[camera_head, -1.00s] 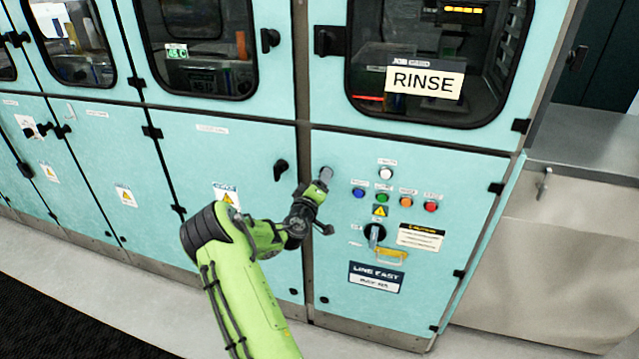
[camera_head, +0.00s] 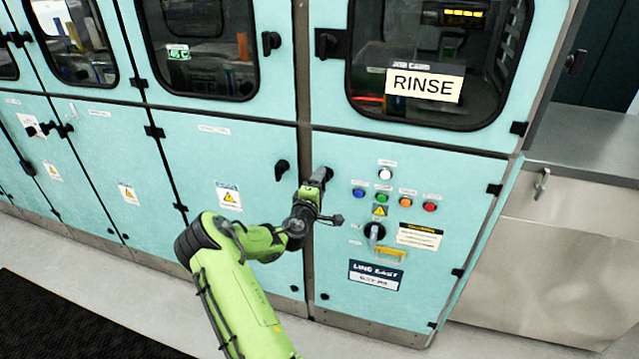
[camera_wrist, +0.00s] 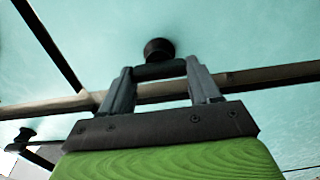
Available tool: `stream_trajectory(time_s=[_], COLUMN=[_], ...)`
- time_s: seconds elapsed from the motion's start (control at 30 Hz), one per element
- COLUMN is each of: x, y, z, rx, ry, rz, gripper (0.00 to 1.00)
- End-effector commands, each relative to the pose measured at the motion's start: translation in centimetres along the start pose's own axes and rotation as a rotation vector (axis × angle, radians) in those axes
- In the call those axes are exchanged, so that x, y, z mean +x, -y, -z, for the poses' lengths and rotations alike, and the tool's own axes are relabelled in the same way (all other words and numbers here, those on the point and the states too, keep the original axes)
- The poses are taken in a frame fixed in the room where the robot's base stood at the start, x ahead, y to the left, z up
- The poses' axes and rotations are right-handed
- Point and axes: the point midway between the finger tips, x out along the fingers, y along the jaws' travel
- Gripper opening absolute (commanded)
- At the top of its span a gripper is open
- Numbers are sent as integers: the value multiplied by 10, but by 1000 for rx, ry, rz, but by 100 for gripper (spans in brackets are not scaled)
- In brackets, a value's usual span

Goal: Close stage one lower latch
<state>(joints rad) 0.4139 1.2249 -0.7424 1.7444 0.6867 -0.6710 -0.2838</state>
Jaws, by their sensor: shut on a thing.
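The lower latch handle (camera_wrist: 160,70) is a dark bar in front of a round black base (camera_wrist: 158,48) on the pale teal door. In the wrist view my gripper (camera_wrist: 161,76) has one finger at each end of this bar and is shut on it. In the head view my gripper (camera_head: 321,175) is at the upper left corner of the lower door (camera_head: 335,270) with the buttons. There the gripper hides most of the latch, so its exact angle is hard to tell.
Another black latch (camera_head: 282,170) sits on the neighbouring door just left of my gripper. Coloured buttons (camera_head: 383,199), a rotary switch (camera_head: 375,232) and a yellow handle (camera_head: 390,252) are to the right. The RINSE window (camera_head: 425,60) is above. Grey floor lies in front.

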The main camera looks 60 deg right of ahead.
Motion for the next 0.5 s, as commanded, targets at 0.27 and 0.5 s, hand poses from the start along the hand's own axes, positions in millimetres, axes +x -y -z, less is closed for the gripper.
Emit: stream_trajectory(time_s=[0.27,0.5], x=[0,0], y=[1,1], z=[1,1], rx=[-11,-11], ry=[-2,-2], rz=[0,1], gripper=[31,74])
